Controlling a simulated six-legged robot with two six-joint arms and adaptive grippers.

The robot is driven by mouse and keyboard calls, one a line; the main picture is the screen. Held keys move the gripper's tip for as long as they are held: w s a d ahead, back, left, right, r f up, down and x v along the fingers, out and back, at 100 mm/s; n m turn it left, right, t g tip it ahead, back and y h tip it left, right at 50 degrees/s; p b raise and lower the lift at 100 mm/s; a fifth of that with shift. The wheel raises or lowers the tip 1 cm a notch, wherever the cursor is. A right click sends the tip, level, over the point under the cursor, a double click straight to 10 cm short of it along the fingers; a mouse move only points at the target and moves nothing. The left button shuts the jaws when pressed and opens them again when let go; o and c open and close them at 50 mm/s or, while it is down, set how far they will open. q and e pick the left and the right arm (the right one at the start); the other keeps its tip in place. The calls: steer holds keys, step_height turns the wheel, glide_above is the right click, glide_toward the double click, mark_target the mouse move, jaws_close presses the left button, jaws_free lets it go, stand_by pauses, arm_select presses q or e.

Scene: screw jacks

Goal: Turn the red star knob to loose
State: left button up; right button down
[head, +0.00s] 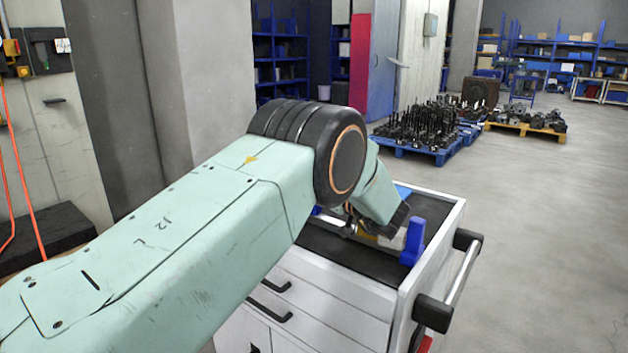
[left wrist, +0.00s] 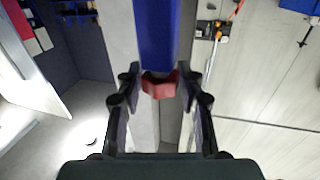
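The red star knob (left wrist: 159,85) shows in the left wrist view, below the end of a blue upright part (left wrist: 156,35). My left gripper (left wrist: 159,78) has its two dark fingers apart, one on each side of the knob. A narrow gap seems to show on both sides, so the fingers appear open around the knob without gripping it. In the head view my left arm reaches over a white tool cart (head: 330,292) and hides the knob and most of the gripper. My right gripper is in neither view.
A blue upright piece (head: 413,243) stands on the cart's dark top near its right edge. The cart has a push handle (head: 462,280) on the right. Blue pallets (head: 430,150) with dark parts stand farther back. The grey floor (head: 555,230) at right is clear.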

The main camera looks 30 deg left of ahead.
arm_select(q)
steer(key=o, duration=0.3)
steer(key=shift+o, duration=0.2)
steer(key=v, duration=1.2)
